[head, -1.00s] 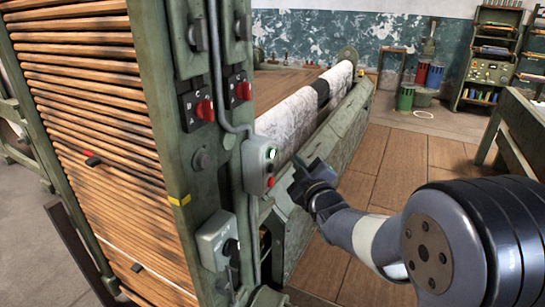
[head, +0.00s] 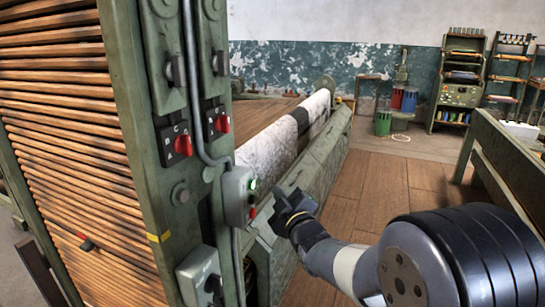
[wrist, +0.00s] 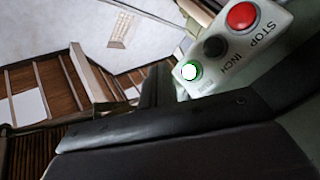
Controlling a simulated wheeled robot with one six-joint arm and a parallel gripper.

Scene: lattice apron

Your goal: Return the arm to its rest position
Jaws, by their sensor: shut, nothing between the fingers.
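My gripper (head: 287,208) is dark and shut, with nothing in it. In the head view it is just right of a pale green control box (head: 238,195) on the machine's post. In the wrist view my dark gripper (wrist: 155,88) reaches up beside the same box (wrist: 228,42). The box carries a lit green button (wrist: 190,71), a black button (wrist: 214,46) marked INCH and a red button (wrist: 241,16) marked STOP. I cannot tell the exact gap between fingertips and box. My arm extends from the lower right.
The green loom frame (head: 125,130) fills the left, with red rotary switches (head: 182,145) and a lower grey box (head: 198,275). A cloth-covered beam (head: 270,145) runs back. Wooden floor (head: 385,190) is open at right, beside a bench (head: 500,160). Shelves (head: 460,80) stand behind.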

